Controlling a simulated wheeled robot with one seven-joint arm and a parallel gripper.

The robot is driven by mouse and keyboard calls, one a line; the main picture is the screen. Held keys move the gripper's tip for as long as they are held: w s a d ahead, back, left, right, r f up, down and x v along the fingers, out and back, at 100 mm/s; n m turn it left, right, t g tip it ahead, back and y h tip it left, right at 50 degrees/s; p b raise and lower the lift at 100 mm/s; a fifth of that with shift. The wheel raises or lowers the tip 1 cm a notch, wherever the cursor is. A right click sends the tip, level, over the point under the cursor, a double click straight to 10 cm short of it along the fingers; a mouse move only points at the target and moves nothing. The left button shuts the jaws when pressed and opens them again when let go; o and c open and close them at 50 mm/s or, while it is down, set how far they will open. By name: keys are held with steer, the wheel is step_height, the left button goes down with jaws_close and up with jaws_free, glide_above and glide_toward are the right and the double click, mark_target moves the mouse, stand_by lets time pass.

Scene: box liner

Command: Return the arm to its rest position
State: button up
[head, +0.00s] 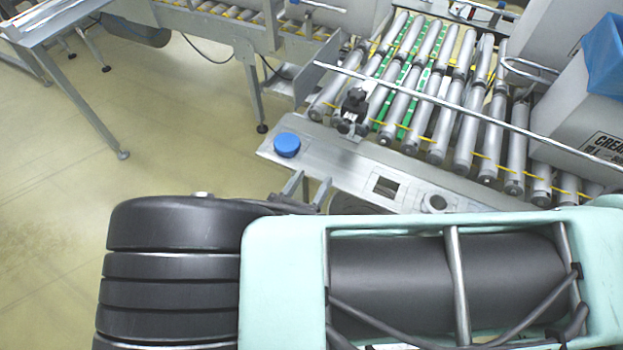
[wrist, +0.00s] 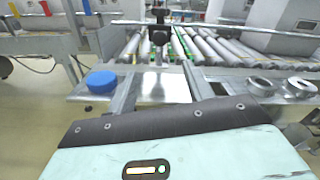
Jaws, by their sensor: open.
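My gripper (head: 308,184) shows in the head view as two thin grey fingers past the far edge of my mint-green arm. In the wrist view my gripper (wrist: 158,85) has its two fingers spread apart with nothing between them. It is near the steel side ledge of the conveyor (head: 335,165); I cannot tell the height gap. My arm fills the lower part of the head view, with black ribbed and mint-green covers, and hides what lies below it. No rest position is marked in either view.
A blue round knob (head: 287,144) is on the ledge, left of my fingers. Beyond it is the roller conveyor (head: 465,125) with a rail across it. A grey box (head: 585,115) with a blue liner (head: 606,62) stands at right. Open floor (head: 60,190) lies at left.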

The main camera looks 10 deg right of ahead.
steer(key=s+d+r+m+g+y, duration=0.3)
steer(key=s+r+m+g, duration=0.1)
steer(key=r+m, duration=0.4)
steer(key=s+d+r+m+g+y+p, duration=0.1)
steer(key=s+d+r+m+g+y, duration=0.2)
steer(key=r+m+g, duration=0.3)
steer(key=s+d+r+m+g+y, duration=0.3)
steer(key=s+r+m+g+y, duration=0.1)
steer(key=r+m, duration=0.6)
steer(key=shift+s+d+r+g+y, duration=0.15)
steer(key=shift+s+r+g+y, duration=0.35)
steer(key=shift+s, duration=0.55)
